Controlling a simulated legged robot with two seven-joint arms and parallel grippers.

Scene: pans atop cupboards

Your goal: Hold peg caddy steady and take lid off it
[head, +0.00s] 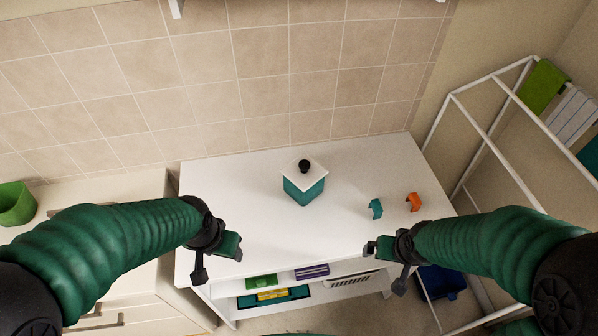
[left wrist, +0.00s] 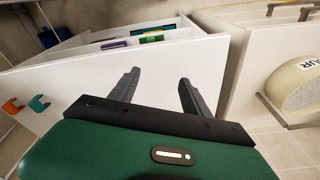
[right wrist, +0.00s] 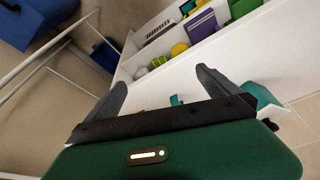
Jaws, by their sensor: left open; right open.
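The peg caddy (head: 304,192) is a teal box standing upright on the white cupboard top, back of centre. Its white square lid (head: 304,172) with a black knob sits on top of it. In the right wrist view, the caddy (right wrist: 262,97) shows partly at the right edge. My left gripper (head: 215,262) is open and empty, in front and to the left of the caddy. It also shows in the left wrist view (left wrist: 158,88). My right gripper (head: 385,262) is open and empty, in front and to the right of the caddy. Neither gripper touches the caddy.
A teal clip (head: 376,209) and an orange clip (head: 413,202) stand right of the caddy on the white top (head: 235,190). A shelf below holds several coloured items. A white rack (head: 480,135) stands right; a green bin (head: 15,204) is far left. The tiled wall is behind.

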